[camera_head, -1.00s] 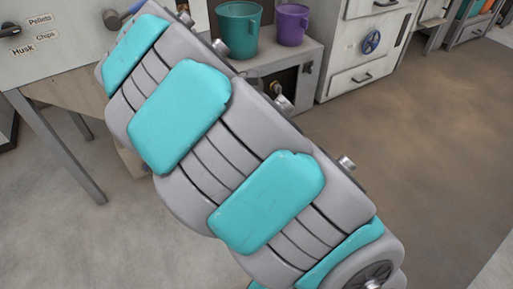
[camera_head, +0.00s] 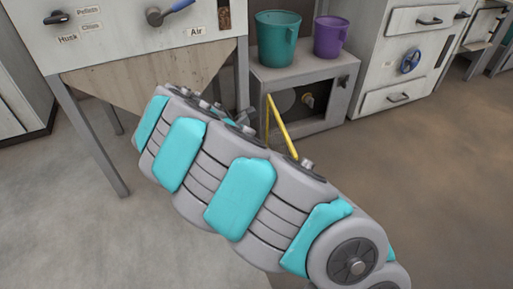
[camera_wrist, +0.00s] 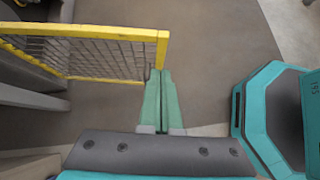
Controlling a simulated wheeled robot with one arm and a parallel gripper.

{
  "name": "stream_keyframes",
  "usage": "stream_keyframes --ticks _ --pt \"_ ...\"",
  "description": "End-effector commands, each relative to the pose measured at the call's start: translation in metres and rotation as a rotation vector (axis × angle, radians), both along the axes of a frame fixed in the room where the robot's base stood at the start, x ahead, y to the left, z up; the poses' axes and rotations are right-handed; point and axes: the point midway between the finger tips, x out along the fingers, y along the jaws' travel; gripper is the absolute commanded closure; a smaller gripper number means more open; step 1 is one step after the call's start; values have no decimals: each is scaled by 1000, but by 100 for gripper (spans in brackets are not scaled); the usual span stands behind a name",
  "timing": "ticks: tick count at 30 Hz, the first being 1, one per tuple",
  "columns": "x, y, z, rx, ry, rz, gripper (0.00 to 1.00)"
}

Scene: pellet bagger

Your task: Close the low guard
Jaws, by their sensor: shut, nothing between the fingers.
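The low guard is a mesh panel in a yellow frame (camera_wrist: 90,50). In the wrist view it fills the upper left, and its right-hand end bar is beside my fingertips. In the head view only part of its yellow frame (camera_head: 280,125) shows, standing out from the low grey cabinet (camera_head: 340,100); my arm hides the rest. The cabinet front is uncovered there. My gripper (camera_wrist: 160,74) is shut and empty, with its green fingers at the guard's end bar. Whether they touch it I cannot tell.
A teal bucket (camera_head: 277,40) and a purple bucket (camera_head: 330,36) stand on the cabinet. A machine panel (camera_head: 120,30) with labels and a blue-handled lever is at left, on metal legs (camera_head: 95,145). Drawers (camera_head: 405,70) stand at right. The floor (camera_head: 430,180) at right is clear.

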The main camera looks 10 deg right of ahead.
Motion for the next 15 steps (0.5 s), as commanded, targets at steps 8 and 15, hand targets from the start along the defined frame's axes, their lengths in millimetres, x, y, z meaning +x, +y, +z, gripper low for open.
stream_keyframes --ticks 8,15 --pt "5 -40 -15 -1 -3 -1 100" --pt "6 -56 -15 -1 1 -1 100"
